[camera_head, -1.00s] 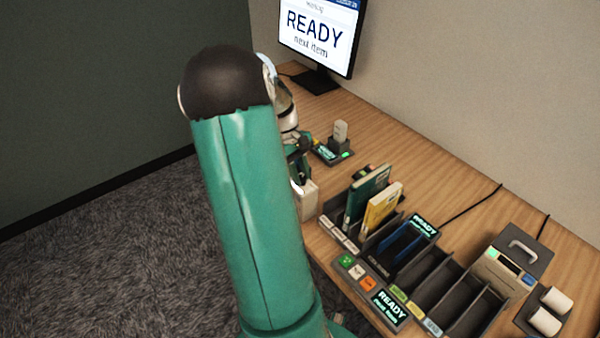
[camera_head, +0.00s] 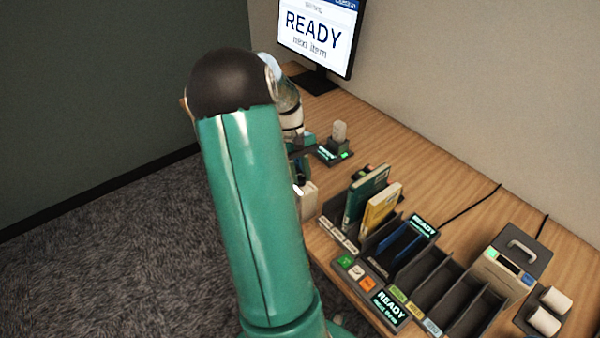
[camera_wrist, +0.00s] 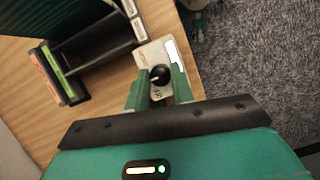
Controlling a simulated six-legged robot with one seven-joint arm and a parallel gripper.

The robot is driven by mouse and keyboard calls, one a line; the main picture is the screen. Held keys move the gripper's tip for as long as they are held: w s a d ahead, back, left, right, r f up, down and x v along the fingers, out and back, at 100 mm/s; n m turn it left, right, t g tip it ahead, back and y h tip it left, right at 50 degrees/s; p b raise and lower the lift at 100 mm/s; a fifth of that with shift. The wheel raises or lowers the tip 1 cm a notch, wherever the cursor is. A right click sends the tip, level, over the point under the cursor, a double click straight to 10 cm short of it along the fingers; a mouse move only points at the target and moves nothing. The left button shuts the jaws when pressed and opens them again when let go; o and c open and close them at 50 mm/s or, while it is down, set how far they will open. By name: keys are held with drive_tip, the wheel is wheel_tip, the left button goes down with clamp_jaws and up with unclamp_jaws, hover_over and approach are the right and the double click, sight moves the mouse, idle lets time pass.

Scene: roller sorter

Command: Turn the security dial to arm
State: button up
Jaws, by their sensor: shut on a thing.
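The security dial (camera_wrist: 159,75) is a round black knob on a small pale box (camera_wrist: 154,53). In the wrist view it lies between the two green fingers of my gripper (camera_wrist: 160,85), which is shut on it. In the head view the pale box (camera_head: 309,199) shows at the table's front edge, partly behind my arm. My gripper is mostly hidden behind my arm there, and the dial cannot be made out. The dial's pointer setting is too small to read.
A sorter rack (camera_head: 425,285) with a green book (camera_head: 366,194) and a yellow book (camera_head: 381,208) stands right of the box. A scanner stand (camera_head: 338,145) and a monitor (camera_head: 318,40) reading READY are behind. Grey carpet lies beyond the table's front edge.

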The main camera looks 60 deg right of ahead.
drive_tip(key=o, duration=1)
drive_tip(key=v, duration=1.4)
drive_tip(key=shift+a, duration=0.1)
drive_tip(key=w+a+r+n+t+h, duration=0.1)
drive_tip(key=w+a+r, duration=0.15)
drive_tip(key=a, duration=0.55)
drive_tip(key=w+a+r+n+t+h, duration=0.1)
drive_tip(key=w+a+r+t, duration=0.15)
drive_tip(key=a, duration=0.55)
drive_tip(key=w+a+r+n+t+h, duration=0.15)
drive_tip(key=w+a, duration=0.25)
drive_tip(key=a, duration=0.4)
drive_tip(key=s+a+n+t, duration=0.2)
drive_tip(key=s+a, duration=0.1)
drive_tip(key=a, duration=0.8)
drive_tip(key=s+a+n+t, duration=0.2)
drive_tip(key=s+a, duration=0.1)
drive_tip(key=a, duration=0.8)
drive_tip(key=shift+s+a+f+y, duration=0.25)
drive_tip(key=shift+s+f+y, duration=0.05)
drive_tip(key=shift+f+y, duration=0.05)
